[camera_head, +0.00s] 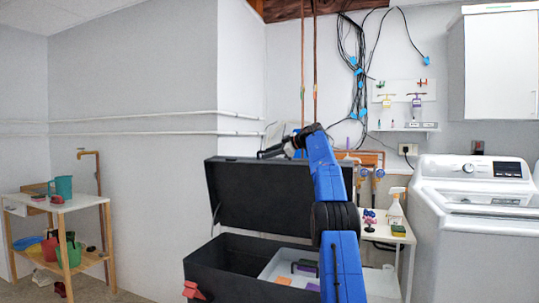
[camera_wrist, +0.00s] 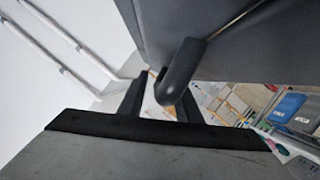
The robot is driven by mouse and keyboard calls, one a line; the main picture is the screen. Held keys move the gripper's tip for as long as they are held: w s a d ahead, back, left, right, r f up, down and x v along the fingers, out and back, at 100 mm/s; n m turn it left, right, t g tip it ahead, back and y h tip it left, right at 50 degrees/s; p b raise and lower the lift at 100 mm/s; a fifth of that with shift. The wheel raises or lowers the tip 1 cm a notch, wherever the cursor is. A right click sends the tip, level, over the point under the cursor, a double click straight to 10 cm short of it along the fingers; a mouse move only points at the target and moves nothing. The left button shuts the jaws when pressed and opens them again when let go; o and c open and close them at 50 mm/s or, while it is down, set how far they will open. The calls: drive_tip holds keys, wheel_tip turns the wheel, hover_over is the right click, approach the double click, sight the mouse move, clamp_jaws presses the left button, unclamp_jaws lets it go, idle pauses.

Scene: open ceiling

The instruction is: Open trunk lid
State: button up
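The black trunk (camera_head: 215,268) stands on the floor in the middle of the head view. Its lid (camera_head: 270,198) is raised and stands roughly upright at the back of the trunk. My gripper (camera_head: 268,153) is at the lid's top edge. In the wrist view the lid (camera_wrist: 225,30) fills the top, and a dark rounded handle (camera_wrist: 180,70) projects from it. The two fingers of my gripper (camera_wrist: 158,85) are apart, with the handle in front of the gap and partly hiding the right finger. I see no firm grip on it.
A grey tray (camera_head: 270,265) with small items sits inside the trunk. A wooden shelf (camera_head: 60,208) with jugs stands left. A small white table (camera_head: 385,232) with a spray bottle and a washing machine (camera_head: 470,225) stand right. White wall pipes (camera_head: 150,115) run behind.

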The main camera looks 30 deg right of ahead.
drive_tip(key=v, duration=1.7)
drive_tip(key=shift+s, duration=0.2)
